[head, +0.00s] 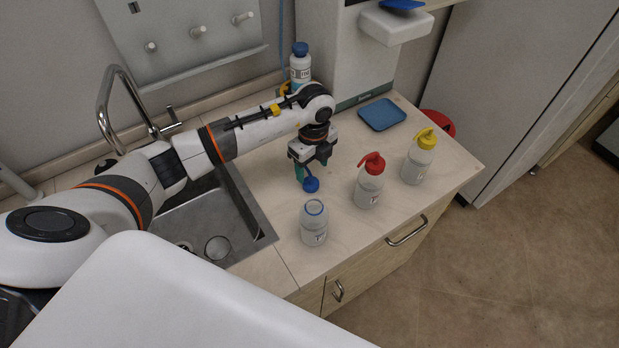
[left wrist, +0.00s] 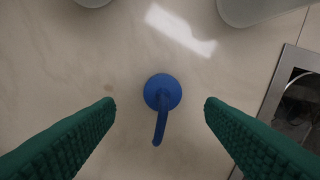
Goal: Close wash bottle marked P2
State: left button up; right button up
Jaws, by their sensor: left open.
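An uncapped clear wash bottle (head: 314,228) with a blue neck ring stands upright near the counter's front edge; its label is too small to read surely. A blue cap with a spout (head: 311,185) lies on the counter behind the bottle, apart from it. My left gripper (head: 311,167) points down above the cap, open and empty. In the left wrist view the cap (left wrist: 162,92) shows between the two green fingers of the left gripper (left wrist: 159,104), touching neither, its spout pointing toward the bottom. My right gripper is not in view.
A red-capped bottle (head: 369,185) and a yellow-capped bottle (head: 419,160) stand to the right. A blue-capped bottle (head: 300,66) stands at the back. The sink (head: 205,225) is on the left. A blue tray (head: 382,114) lies at the back right.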

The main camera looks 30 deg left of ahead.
aim_at(310, 174)
pick_arm(q)
jog(key=shift+s+f+p, duration=0.1)
jog(key=shift+f+p, duration=0.25)
notch_tip(310, 174, down, 4)
jog(key=shift+s+a+r+p, duration=0.1)
jog(key=shift+a+r+p, duration=0.1)
jog(key=shift+p, duration=0.55)
jog(key=shift+f, duration=0.4)
jog(key=c, duration=1)
